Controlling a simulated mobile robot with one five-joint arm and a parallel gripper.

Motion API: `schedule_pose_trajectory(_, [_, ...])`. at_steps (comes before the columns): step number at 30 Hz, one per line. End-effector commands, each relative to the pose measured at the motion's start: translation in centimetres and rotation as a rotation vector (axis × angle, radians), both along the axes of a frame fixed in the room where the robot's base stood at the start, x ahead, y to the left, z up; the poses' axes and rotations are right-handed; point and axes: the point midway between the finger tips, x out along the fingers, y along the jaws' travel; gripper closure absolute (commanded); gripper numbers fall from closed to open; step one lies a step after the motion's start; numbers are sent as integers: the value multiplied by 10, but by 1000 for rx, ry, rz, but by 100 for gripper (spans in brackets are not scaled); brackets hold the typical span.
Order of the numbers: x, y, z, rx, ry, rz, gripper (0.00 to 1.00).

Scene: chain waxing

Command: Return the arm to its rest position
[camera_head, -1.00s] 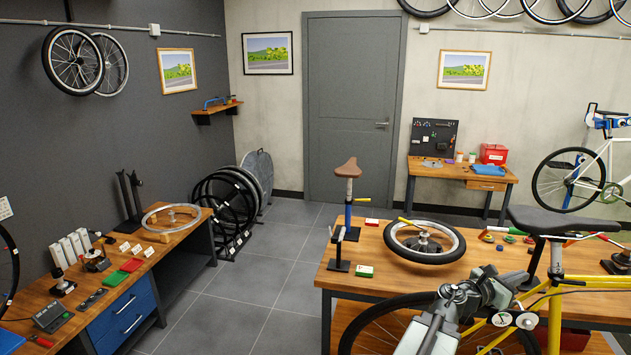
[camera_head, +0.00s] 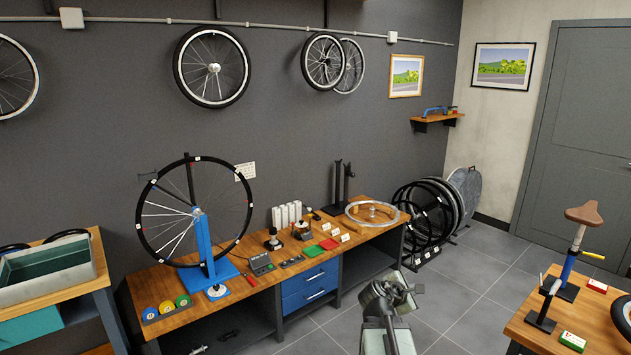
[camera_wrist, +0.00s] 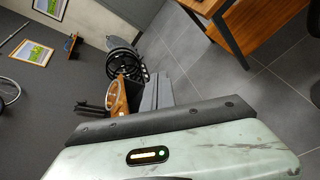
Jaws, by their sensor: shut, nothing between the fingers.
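My arm (camera_head: 385,318), pale grey-green with darker joints, rises from the bottom edge of the head view, right of centre. My gripper (camera_head: 398,290) is at its upper end, small and partly hidden by the links. It is shut and empty, over open floor in the picture and apart from the benches. In the wrist view a pale green housing of mine with a small lit indicator and a dark bar fills the lower half.
A long wooden bench (camera_head: 150,280) along the dark wall carries a wheel on a blue stand (camera_head: 203,245). Another bench (camera_head: 535,305) with a saddle on a post stands at right. Wheels (camera_head: 425,217) stand on the floor behind. Grey floor between the benches is clear.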

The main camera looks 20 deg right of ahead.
Motion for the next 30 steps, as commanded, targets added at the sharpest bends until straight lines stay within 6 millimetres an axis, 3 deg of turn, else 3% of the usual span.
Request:
schedule_pose_trajectory(1, [21, 41, -10, 70, -39, 20, 100])
schedule_pose_trajectory(3, [42, 97, -28, 191, -96, 19, 100])
schedule_pose_trajectory(8, [62, 230, -69, 506, -185, -50, 100])
schedule_pose_trajectory(12, [43, 342, -107, 832, -215, -269, 100])
schedule_pose_trajectory(15, [4, 392, -128, 1069, -227, -645, 100])
schedule_pose_trajectory(18, [-22, 419, -132, 1154, -229, -930, 100])
schedule_pose_trajectory(21, [-32, 423, -132, 1145, -262, -1067, 100])
schedule_pose_trajectory(30, [-32, 421, -132, 1141, -289, -1101, 100])
